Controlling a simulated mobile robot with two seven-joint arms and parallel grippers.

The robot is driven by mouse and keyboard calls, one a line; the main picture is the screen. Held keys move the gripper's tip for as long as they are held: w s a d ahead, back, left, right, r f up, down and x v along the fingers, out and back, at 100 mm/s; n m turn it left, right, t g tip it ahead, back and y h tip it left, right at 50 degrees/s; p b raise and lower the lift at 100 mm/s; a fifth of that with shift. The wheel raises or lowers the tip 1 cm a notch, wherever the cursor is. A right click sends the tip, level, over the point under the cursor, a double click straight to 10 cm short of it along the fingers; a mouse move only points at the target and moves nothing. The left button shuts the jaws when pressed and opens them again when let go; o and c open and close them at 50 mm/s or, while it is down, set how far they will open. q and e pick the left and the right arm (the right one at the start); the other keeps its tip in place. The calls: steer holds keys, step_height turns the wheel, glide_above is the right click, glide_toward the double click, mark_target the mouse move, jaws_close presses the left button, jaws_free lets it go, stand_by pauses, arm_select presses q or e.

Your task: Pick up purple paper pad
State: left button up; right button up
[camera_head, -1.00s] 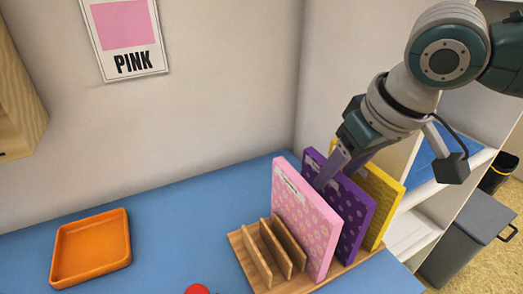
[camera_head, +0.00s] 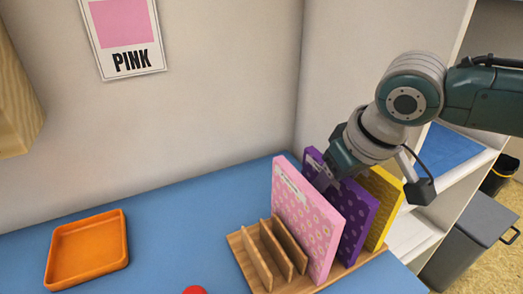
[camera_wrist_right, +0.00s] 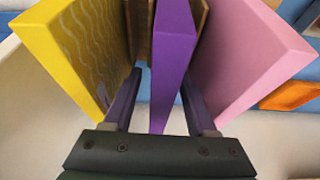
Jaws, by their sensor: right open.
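The purple paper pad (camera_head: 357,226) stands upright in a wooden rack (camera_head: 246,252), between the pink pad (camera_head: 307,222) and the yellow pad (camera_head: 384,205). My right gripper (camera_head: 325,174) is at the purple pad's top edge, its fingers partly hidden by the pads in the head view. In the right wrist view the open fingers of the gripper (camera_wrist_right: 156,100) lie on either side of the purple pad (camera_wrist_right: 172,70), with gaps showing. The yellow pad (camera_wrist_right: 75,50) is on the left there and the pink pad (camera_wrist_right: 245,50) on the right. My left gripper is not in view.
An orange tray (camera_head: 87,250) lies on the blue table (camera_head: 165,240) at the left. Empty rack slots are left of the pink pad. A red object (camera_head: 195,290) shows at the bottom edge. White shelves and a grey bin (camera_head: 470,235) are at the right.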

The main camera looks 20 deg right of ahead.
steer(key=shift+f, duration=0.1)
stand_by(0.3)
jaws_close()
stand_by(1.3)
